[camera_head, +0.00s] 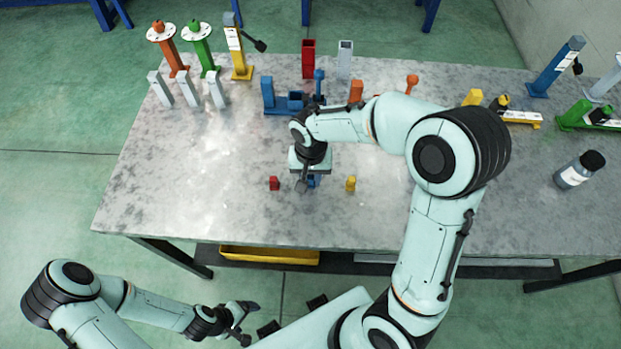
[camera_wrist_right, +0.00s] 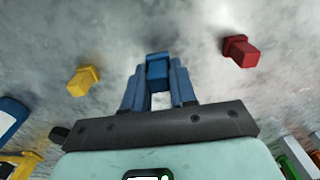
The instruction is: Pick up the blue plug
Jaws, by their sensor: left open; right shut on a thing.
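The blue plug (camera_wrist_right: 157,72) sits between the two fingers of my right gripper (camera_wrist_right: 157,85), which is shut on it in the right wrist view. In the head view my right gripper (camera_head: 307,183) is over the front middle of the table, and only a bit of the blue plug (camera_head: 314,181) shows beside it. I cannot tell whether the plug touches the tabletop. My left gripper (camera_head: 242,322) is open and empty, low in front of the table.
A red plug (camera_head: 274,183) lies to the left and a yellow plug (camera_head: 350,183) to the right of my right gripper. A blue fixture (camera_head: 285,103) stands behind it on the grey table (camera_head: 215,165). Several coloured stands line the back.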

